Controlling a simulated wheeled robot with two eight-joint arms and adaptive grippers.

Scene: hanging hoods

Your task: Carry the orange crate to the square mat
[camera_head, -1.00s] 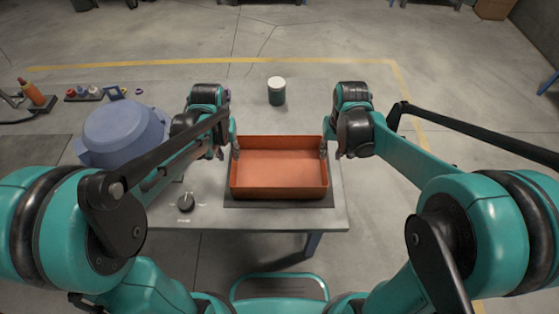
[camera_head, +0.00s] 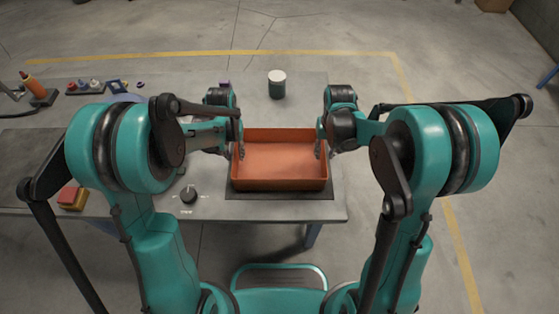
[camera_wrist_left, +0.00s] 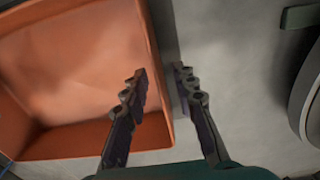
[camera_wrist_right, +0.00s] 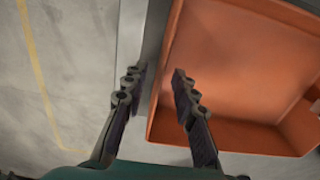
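The orange crate (camera_head: 280,185) is empty and sits level on the table, over a dark square mat (camera_head: 235,196) whose edge shows around its front and sides. My left gripper (camera_head: 238,150) is at the crate's left wall. In the left wrist view its fingers (camera_wrist_left: 162,78) are apart, one inside the crate and one outside, with the wall between them. My right gripper (camera_head: 319,150) is at the right wall. In the right wrist view its fingers (camera_wrist_right: 159,75) likewise stand apart on either side of the wall. The crate also shows there (camera_wrist_right: 220,70).
A dark green jar with a white lid (camera_head: 277,88) stands behind the crate. A black knob (camera_head: 189,195) is left of the mat. Red and yellow blocks (camera_head: 72,198), an orange bottle (camera_head: 35,90) and small coloured items lie further left. The table's right edge is close.

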